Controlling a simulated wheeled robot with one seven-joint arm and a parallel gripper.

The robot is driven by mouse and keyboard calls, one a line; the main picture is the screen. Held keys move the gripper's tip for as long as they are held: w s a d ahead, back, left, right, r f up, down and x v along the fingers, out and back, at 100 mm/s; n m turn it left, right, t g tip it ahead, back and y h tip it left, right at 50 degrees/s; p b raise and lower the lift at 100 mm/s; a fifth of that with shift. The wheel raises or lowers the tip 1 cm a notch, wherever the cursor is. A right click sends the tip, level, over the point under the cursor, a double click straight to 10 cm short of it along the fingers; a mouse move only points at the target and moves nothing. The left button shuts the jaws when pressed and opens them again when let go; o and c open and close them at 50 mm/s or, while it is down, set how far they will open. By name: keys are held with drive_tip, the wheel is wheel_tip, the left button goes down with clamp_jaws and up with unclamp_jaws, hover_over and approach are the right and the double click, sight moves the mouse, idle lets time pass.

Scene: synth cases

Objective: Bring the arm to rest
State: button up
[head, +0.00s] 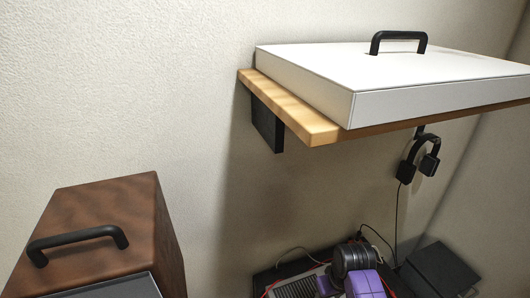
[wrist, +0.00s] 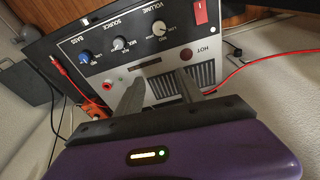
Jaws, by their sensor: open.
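My gripper (wrist: 160,78) shows in the wrist view, with two grey fingers spread apart and nothing between them. The fingers point at the front panel of a dark amplifier-like device (wrist: 150,68) with knobs, a grille and a red switch. I cannot tell whether the fingertips touch the panel. In the head view my purple and black arm parts show at the bottom, over the device's grille (head: 297,288); my fingers cannot be made out there.
A wooden shelf (head: 310,127) holds a white case (head: 420,102) with a black handle. Headphones (head: 419,158) hang beneath it. A brown case (head: 100,215) stands at lower left. A dark box (head: 440,268) is at lower right. Red cables (wrist: 262,64) run beside the device.

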drive_tip(key=w+r+t, duration=0.4)
drive_tip(key=w+t, duration=0.1)
drive_tip(key=s+r+m+t, duration=0.1)
drive_tip(key=s+r, duration=0.4)
drive_tip(key=s, duration=1)
drive_tip(key=s+r+t+b, duration=0.1)
drive_tip(key=s+r+t, duration=0.3)
drive_tip(key=s, duration=1.1)
drive_tip(key=s+r+m+t+b, duration=0.1)
drive_tip(key=s+r+t, duration=0.1)
drive_tip(key=s+r, duration=0.6)
drive_tip(key=shift+s+m+t, duration=0.3)
drive_tip(key=shift+s, duration=3.25)
